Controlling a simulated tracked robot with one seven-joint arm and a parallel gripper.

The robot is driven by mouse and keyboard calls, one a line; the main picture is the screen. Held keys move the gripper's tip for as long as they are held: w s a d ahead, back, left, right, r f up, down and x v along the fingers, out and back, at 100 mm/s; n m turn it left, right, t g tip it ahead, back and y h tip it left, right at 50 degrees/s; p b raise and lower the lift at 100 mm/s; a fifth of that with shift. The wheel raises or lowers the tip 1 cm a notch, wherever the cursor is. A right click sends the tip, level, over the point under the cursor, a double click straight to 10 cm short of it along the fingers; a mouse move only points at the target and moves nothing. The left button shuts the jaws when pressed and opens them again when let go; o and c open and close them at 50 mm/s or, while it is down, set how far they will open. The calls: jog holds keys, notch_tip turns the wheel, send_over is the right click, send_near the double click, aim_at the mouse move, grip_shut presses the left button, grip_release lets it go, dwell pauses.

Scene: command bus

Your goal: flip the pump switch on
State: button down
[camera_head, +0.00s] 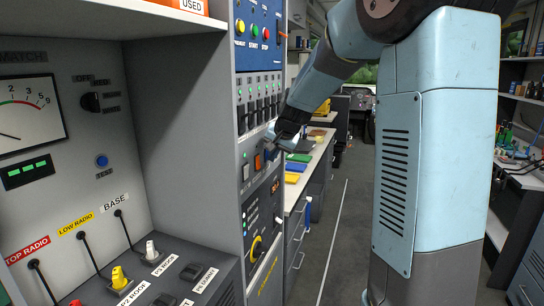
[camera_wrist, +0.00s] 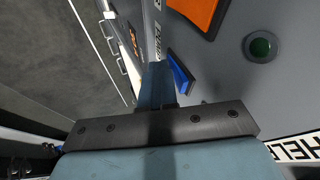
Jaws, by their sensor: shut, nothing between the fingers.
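A row of rocker switches is on the grey panel: a pale one (camera_head: 246,172), an orange one (camera_head: 258,162) and a blue one beside my gripper. My gripper (camera_head: 272,143) is shut and empty, in front of the panel near the blue rocker. In the wrist view my fingers (camera_wrist: 157,70) point toward the panel, just left of the blue rocker (camera_wrist: 180,73). The orange rocker (camera_wrist: 198,12) is above right. I cannot tell whether the fingers touch the blue rocker.
A green round lamp (camera_wrist: 260,47) is on the panel. The aisle floor (camera_head: 335,235) is clear.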

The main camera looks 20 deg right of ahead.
jog(key=shift+r, duration=0.75)
jog(key=s+d+r, duration=0.5)
jog(key=s+r, duration=0.2)
jog(key=s, duration=0.1)
jog(key=shift+s+d+r, duration=0.15)
jog(key=shift+d+r, duration=0.05)
jog(key=shift+d, duration=0.1)
jog(key=shift+s, duration=0.1)
